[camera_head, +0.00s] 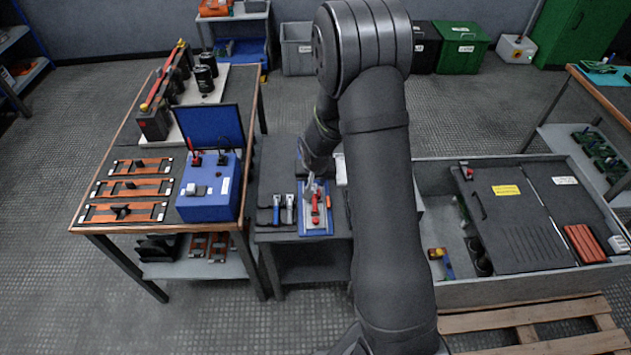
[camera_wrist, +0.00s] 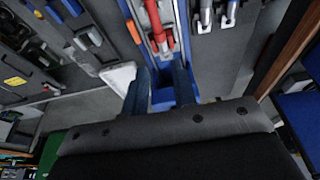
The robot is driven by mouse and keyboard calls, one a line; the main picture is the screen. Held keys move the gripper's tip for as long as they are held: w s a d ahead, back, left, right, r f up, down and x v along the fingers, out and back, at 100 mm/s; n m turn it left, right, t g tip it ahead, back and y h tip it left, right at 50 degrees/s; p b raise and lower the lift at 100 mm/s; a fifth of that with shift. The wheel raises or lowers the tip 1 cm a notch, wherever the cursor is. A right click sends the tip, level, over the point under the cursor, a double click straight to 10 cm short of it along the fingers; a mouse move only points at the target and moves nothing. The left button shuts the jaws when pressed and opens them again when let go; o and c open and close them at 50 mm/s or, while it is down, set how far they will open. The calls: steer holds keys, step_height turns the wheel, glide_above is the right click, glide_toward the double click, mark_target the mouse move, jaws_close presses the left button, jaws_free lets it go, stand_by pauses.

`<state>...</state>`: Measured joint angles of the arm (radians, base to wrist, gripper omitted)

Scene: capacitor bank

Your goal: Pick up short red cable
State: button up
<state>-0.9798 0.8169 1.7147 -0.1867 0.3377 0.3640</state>
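A blue tray (camera_head: 316,230) lies on the small middle table in the head view, with red pieces (camera_head: 315,208) and a grey metal part on it. The blue tray (camera_wrist: 162,95) also shows in the wrist view, with a long red piece (camera_wrist: 154,20) and a smaller red piece beside it. I cannot tell whether either is the short red cable. My gripper (camera_wrist: 161,72) is open, its two dark blue fingers apart and pointing at the tray, nothing visibly held between them. In the head view my arm partly hides this area.
A blue case (camera_head: 210,200) with an open lid and red and black leads stands on the left table, near several orange racks (camera_head: 130,188). Blue-handled tools (camera_head: 283,208) lie left of the tray. A grey bin (camera_head: 500,292) stands to the right.

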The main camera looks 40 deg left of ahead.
mark_target(315, 202)
steer(key=shift+s+f, duration=0.15)
steer(key=shift+f, duration=4.65)
steer(key=shift+d, duration=0.1)
jaws_close()
steer(key=shift+r, duration=3.55)
